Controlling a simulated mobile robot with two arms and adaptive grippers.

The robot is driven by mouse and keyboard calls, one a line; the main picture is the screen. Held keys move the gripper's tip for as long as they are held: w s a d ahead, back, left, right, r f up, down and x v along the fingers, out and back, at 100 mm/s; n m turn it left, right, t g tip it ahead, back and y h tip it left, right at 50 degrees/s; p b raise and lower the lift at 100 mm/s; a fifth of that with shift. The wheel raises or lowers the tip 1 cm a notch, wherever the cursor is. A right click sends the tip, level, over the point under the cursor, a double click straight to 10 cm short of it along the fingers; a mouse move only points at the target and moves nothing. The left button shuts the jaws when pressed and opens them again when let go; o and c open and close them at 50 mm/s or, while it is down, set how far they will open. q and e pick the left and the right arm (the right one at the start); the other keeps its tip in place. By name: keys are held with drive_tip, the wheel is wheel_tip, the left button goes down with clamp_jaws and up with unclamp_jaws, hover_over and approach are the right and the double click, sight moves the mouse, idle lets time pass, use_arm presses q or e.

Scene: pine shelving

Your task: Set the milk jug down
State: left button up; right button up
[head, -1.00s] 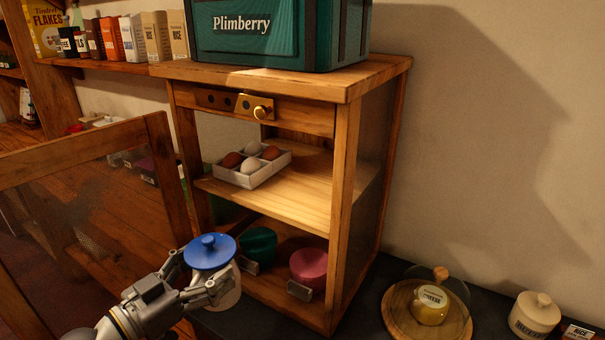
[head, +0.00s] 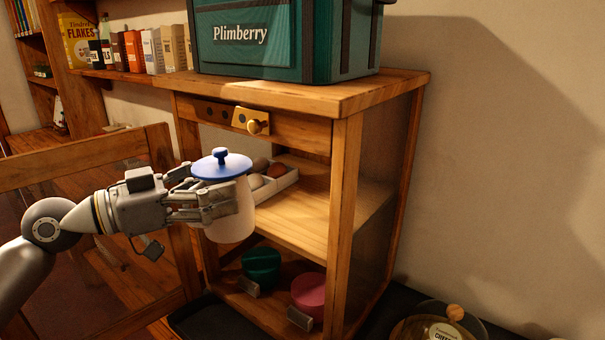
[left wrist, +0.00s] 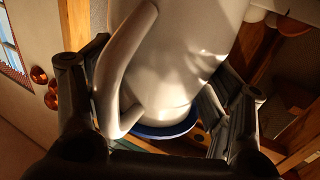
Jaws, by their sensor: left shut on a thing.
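The milk jug (head: 233,222) is white with a blue knobbed lid (head: 221,166). My left gripper (head: 217,203) is shut on it and holds it upright in the air, in front of the cabinet's middle shelf (head: 300,228). In the left wrist view the jug (left wrist: 185,60) fills the middle between the fingers (left wrist: 160,105), with its handle at left and the blue lid at the bottom. In the head view the jug hides part of a white egg tray (head: 283,184) on that shelf. My right gripper is not in view.
The middle shelf is bare right of the egg tray. Green (head: 262,264) and pink (head: 309,291) pots stand on the lower shelf. An open door (head: 85,152) stands left. A teal Plimberry box (head: 285,45) sits on top. A cheese dome (head: 440,325) is at lower right.

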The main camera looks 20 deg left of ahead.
use_arm(q)
drive_tip(key=p+x, duration=0.1)
drive_tip(key=x, duration=0.1)
drive_tip(key=p+x, duration=0.1)
drive_tip(key=shift+w+d+r, duration=0.25)
drive_tip(key=shift+w+r, duration=0.05)
drive_tip(key=shift+r, duration=0.05)
drive_tip(key=p+x, duration=0.3)
drive_tip(key=x, duration=0.1)
drive_tip(key=f+p+x, duration=0.1)
drive_tip(key=p+x, duration=0.1)
drive_tip(key=x, duration=0.2)
drive_tip(key=p+x, duration=0.3)
drive_tip(key=x, duration=0.1)
drive_tip(key=shift+w+d+f+p, duration=0.1)
drive_tip(key=shift+w+f+p, duration=0.05)
drive_tip(key=shift+f+p, duration=0.15)
drive_tip(key=shift+f, duration=0.15)
drive_tip(key=shift+f, duration=0.1)
drive_tip(key=o, duration=2.1)
